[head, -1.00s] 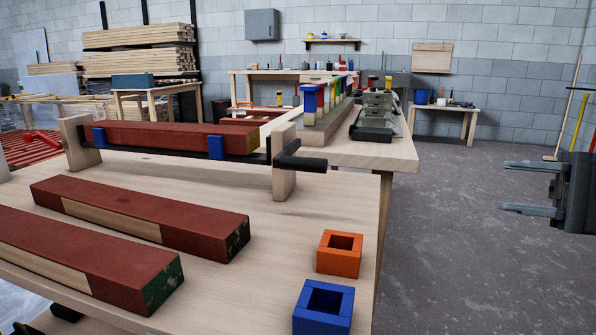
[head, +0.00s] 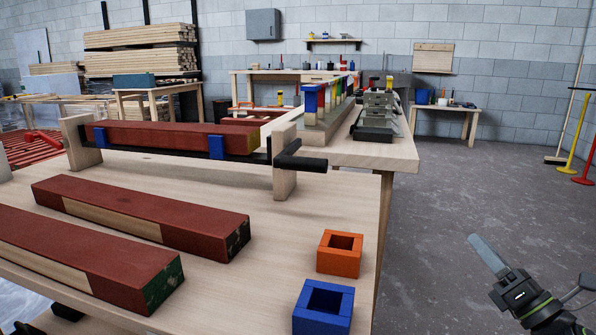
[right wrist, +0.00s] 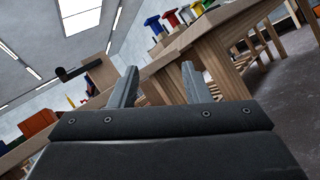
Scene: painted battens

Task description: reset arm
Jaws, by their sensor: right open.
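My right gripper (head: 488,254) is in the head view at the lower right, over the floor and clear of the table, with nothing in it. In the right wrist view its two grey fingers (right wrist: 160,84) stand apart with nothing between them. My left gripper is not in view. The front workbench (head: 278,222) is to the left of the right gripper, with a gap of floor between them.
Red-painted battens (head: 140,205) with bare wood patches lie on the bench. An orange square block (head: 340,266) and a blue one (head: 308,318) sit by its right edge. A clamp rack (head: 285,180) holds another batten behind. Floor (head: 490,190) is open at right.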

